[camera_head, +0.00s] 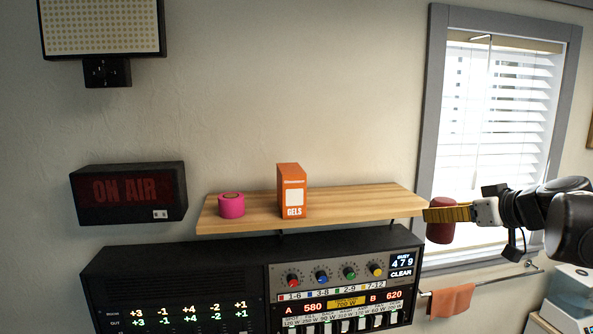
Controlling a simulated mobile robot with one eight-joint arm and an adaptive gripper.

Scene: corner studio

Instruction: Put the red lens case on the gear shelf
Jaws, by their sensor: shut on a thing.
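The red lens case (440,233) is a dark red cylinder at the right end of the shelf. My gripper (448,214) reaches in from the right and is shut on it, with a yellow finger across its upper part. In the picture the case overlaps the window, just right of the shelf's right edge. The gear shelf (352,204) is a wooden board on the wall. Whether the case touches the shelf edge, I cannot tell.
A pink tape roll (231,206) and an orange gels box (291,191) stand on the shelf's left and middle. The shelf's right part is bare. Below is a black control panel (345,270). An on-air sign (128,193) hangs left. An orange towel (451,301) hangs on a rail.

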